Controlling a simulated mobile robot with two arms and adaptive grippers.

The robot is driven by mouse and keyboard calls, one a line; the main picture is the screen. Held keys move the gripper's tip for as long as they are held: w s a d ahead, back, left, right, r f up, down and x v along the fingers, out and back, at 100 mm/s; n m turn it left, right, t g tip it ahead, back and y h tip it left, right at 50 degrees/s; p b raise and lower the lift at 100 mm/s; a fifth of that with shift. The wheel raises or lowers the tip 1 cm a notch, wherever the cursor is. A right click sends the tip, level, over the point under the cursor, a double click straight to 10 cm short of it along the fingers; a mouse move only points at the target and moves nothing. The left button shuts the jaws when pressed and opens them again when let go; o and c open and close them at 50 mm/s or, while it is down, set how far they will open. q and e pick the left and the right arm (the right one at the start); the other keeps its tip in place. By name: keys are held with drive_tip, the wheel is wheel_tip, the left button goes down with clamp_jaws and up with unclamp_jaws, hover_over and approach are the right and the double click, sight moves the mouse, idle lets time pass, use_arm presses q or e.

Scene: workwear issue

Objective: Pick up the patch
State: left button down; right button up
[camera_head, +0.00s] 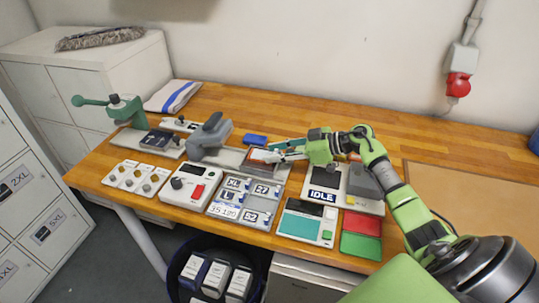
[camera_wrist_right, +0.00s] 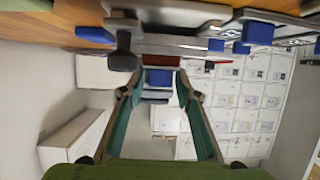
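My right gripper (camera_head: 269,152) reaches in from the right, above the bench behind this tray. Its tips are over a low reddish-brown piece (camera_head: 262,168) beside a grey press (camera_head: 209,137). My left gripper is not in view.
A red-buttoned white box (camera_head: 191,187), a teal-faced device (camera_head: 306,222), a device reading IDLE (camera_head: 324,197), and red (camera_head: 362,224) and green (camera_head: 360,244) pads crowd the bench front. A blue block (camera_head: 255,140) lies behind.

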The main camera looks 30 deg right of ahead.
drive_tip(key=shift+r, duration=0.1)
drive_tip(key=shift+c, duration=0.3)
drive_tip(key=shift+r, duration=0.45)
drive_tip(key=s+a+r+b, duration=0.3)
drive_tip(key=s+a+r, duration=0.3)
drive_tip(key=s+r, duration=0.6)
drive_tip(key=s+a+f+n+g+y, duration=0.1)
drive_tip(key=s+a+f, duration=0.2)
drive_tip(key=a, duration=0.3)
drive_tip(key=s+a+f+n, duration=0.1)
drive_tip(key=s+a+f, duration=0.2)
drive_tip(key=a, duration=0.4)
drive_tip(key=shift+s+f+g+y, duration=0.35)
drive_tip(key=shift+s+g+y, duration=0.05)
drive_tip(key=shift+s, duration=0.2)
drive_tip(key=shift+a, duration=0.1)
drive_tip(key=shift+f, duration=0.2)
